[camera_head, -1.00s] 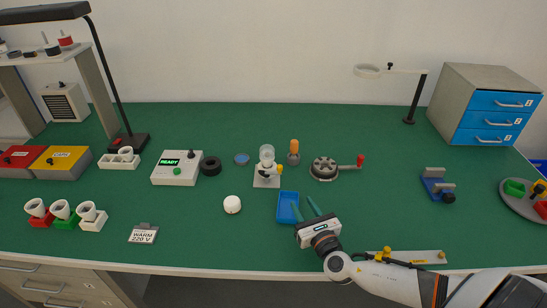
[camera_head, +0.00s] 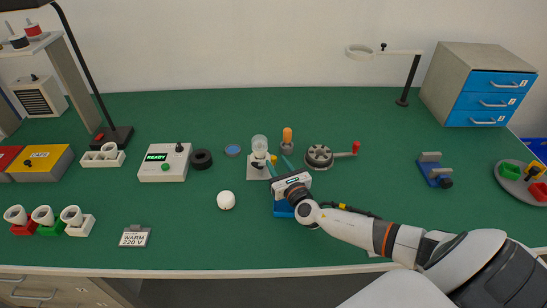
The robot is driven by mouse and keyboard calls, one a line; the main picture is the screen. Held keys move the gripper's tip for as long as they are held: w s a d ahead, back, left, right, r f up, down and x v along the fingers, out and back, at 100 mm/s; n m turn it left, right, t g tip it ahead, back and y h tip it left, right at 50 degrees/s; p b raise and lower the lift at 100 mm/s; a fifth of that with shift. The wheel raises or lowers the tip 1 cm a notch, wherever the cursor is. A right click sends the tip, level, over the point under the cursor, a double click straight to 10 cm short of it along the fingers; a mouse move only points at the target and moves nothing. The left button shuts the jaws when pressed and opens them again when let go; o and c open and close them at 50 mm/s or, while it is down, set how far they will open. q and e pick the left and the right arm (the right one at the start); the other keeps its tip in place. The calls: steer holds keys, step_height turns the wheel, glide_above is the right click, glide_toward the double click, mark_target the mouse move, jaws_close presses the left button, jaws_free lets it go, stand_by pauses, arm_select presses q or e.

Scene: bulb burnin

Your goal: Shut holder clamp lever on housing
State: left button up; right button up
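The housing (camera_head: 257,172) is a white block on the green table, with a clear bulb (camera_head: 259,143) upright on it. The yellow clamp lever (camera_head: 272,161) sticks out at the housing's right side. My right gripper (camera_head: 278,166) has teal fingers, spread apart, just in front of and to the right of the housing. One fingertip is close to the lever; I cannot tell whether they touch. Nothing shows between the fingers. My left gripper is not in view.
A blue tray (camera_head: 283,213) is partly hidden under my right gripper. An orange-handled tool (camera_head: 287,141) stands behind the fingers. A grey round fixture with a red-knobbed crank (camera_head: 319,156) is to the right. A white round cap (camera_head: 226,200) lies front left.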

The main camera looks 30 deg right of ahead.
mark_target(275, 160)
steer(key=shift+w+d, duration=0.15)
steer(key=shift+w, duration=0.7)
steer(key=shift+w+d, duration=0.1)
steer(key=shift+w, duration=0.7)
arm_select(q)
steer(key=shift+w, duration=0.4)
arm_select(e)
jaws_close()
